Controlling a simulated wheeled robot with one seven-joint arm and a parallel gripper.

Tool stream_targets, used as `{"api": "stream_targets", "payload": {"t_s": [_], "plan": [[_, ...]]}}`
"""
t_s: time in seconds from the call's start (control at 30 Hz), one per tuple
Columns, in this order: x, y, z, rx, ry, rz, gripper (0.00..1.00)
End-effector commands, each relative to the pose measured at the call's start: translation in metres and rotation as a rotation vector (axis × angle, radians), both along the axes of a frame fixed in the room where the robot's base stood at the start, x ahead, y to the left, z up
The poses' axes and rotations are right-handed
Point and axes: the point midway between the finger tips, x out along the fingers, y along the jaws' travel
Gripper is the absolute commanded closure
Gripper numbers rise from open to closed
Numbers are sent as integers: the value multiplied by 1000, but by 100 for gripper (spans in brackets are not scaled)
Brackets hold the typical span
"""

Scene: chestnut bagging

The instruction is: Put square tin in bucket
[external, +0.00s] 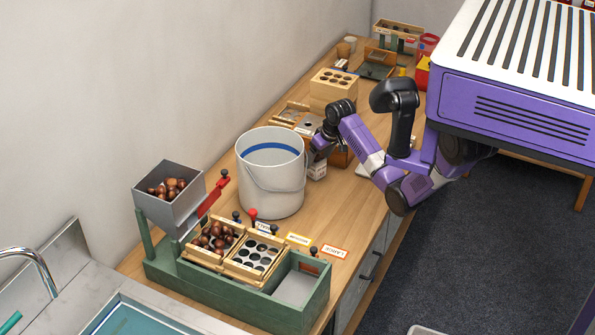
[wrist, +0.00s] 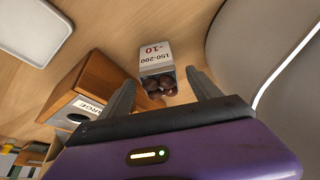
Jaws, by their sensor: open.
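The square tin (wrist: 156,62) is a small pale box with a printed label and chestnuts inside, standing on the wooden worktop. In the external view the tin (external: 317,172) shows close to the right side of the bucket, partly hidden by my arm. The bucket (external: 272,185) is white, upright and open-topped with a blue band inside; its pale curved wall (wrist: 275,45) fills the right of the wrist view. My gripper (wrist: 160,79) is open, its fingers on either side of the tin in the picture; contact is not visible. In the external view my gripper (external: 318,147) is just above the tin.
A wooden box (wrist: 85,88) labelled "LARGE" stands left of the tin in the wrist view. A white flat piece (wrist: 35,28) lies on the worktop. A green sorting stand (external: 290,315) with chestnut trays is in front of the bucket. Wooden blocks (external: 335,85) stand behind.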

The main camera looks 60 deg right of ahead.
Motion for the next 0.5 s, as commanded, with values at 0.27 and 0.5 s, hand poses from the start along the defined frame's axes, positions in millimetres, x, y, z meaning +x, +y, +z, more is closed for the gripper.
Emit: {"api": "stream_targets", "payload": {"t_s": [0.27, 0.5], "plan": [[12, -7, -32, 2, 1, -1, 27], [20, -10, -51, 0, -3, -1, 27]]}}
